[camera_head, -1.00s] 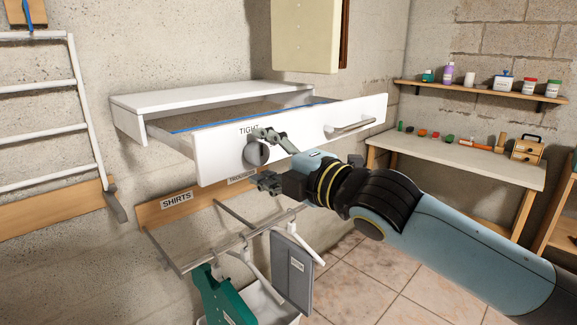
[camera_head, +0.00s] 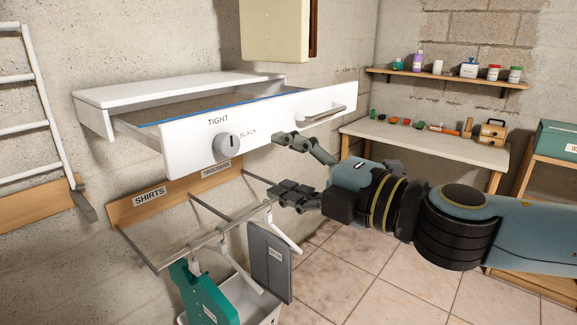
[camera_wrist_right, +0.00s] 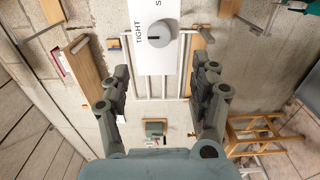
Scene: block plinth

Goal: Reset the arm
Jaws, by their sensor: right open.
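My right gripper (camera_head: 298,170) is open and empty in the head view, its arm coming in from the right. It is apart from the grey knob (camera_head: 229,147) on the white drawer front (camera_head: 270,128), to the knob's right and lower. The knob sits between the printed words TIGHT and SLACK. The wrist view shows the open fingers (camera_wrist_right: 160,92) with the knob (camera_wrist_right: 160,36) beyond them and nothing between them. My left gripper is in neither view.
Below the drawer is a rail with labels SHIRTS (camera_head: 150,194) and TROUSERS, a teal hanging item (camera_head: 205,295) and a grey one (camera_head: 270,262). A workbench (camera_head: 420,143) with small items and a shelf (camera_head: 450,79) stand behind on the right.

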